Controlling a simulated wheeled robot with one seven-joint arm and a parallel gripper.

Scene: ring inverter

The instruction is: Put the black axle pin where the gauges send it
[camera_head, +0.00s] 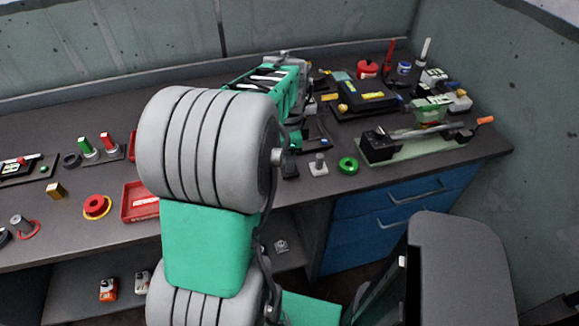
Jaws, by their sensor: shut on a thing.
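My arm fills the middle of the head view and hides much of the bench behind it. Its far green part reaches over the bench, and my gripper (291,166) seems to be the dark end low beside the big grey joint. It is shut on a small dark thing, too small and too covered to name. I cannot pick out the black axle pin elsewhere. A green-handled gauge (86,146) and a red-handled gauge (110,143) stand upright on a dark plate at left. A red tray (139,203) is partly hidden by my arm.
A grey post on a white base (318,166) and a green ring (348,164) are just right of the gripper. A long fixture (420,143) stands farther right. At left are a red-yellow ring (97,206), a brass block (56,190) and a grey pin (22,226).

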